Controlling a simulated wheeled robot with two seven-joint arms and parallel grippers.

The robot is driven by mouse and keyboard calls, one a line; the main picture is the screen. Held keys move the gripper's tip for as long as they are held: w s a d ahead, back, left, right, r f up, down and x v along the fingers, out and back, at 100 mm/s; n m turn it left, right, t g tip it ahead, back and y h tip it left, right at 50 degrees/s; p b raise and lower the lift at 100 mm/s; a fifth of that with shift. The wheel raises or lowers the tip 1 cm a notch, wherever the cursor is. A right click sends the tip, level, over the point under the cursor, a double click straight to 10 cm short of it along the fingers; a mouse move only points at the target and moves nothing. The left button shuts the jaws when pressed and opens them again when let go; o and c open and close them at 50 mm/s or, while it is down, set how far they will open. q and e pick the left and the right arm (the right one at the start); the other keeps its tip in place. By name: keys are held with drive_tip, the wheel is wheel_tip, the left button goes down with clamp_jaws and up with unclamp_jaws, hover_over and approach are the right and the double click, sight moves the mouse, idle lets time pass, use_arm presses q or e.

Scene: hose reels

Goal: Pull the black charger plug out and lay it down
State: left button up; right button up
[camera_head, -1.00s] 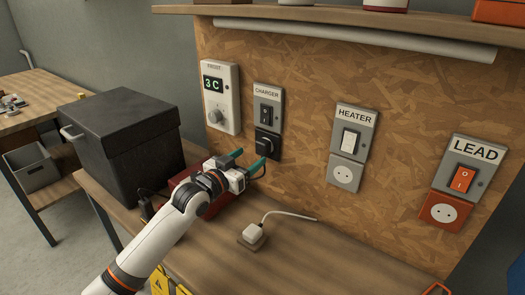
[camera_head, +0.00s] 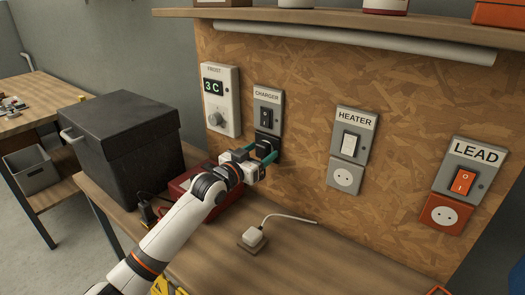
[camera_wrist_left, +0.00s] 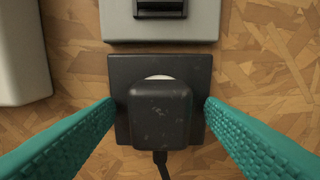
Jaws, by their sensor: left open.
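The black charger plug (camera_wrist_left: 160,112) sits in the black socket (camera_wrist_left: 122,72) below the charger switch, with its cord hanging down from its lower edge. In the head view the plug and the black socket (camera_head: 268,139) are partly hidden by my left gripper (camera_head: 258,152). My left gripper, with its teal fingers, also fills the sides of the left wrist view (camera_wrist_left: 160,105). It is open, with one finger on each side of the plug and a visible gap to it on both sides. My right gripper is not in view.
The charger switch (camera_head: 267,112) is above the socket, and the frost thermostat (camera_head: 221,97) is to its left. A red box (camera_head: 188,184) and a black lidded box (camera_head: 118,145) stand at left. The bench's middle is largely clear.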

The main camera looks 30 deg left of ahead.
use_arm(q)
drive_tip(key=shift+p, duration=0.6)
idle(0.7)
clamp_jaws()
idle(0.4)
drive_tip(key=shift+s, duration=0.15)
drive_tip(key=shift+s+a+p, duration=0.15)
drive_tip(key=shift+s+p, duration=0.5)
drive_tip(key=shift+s, duration=0.8)
drive_tip(key=shift+s+a+p, duration=0.1)
drive_tip(key=shift+s+p, duration=0.5)
drive_tip(key=shift+s, duration=0.8)
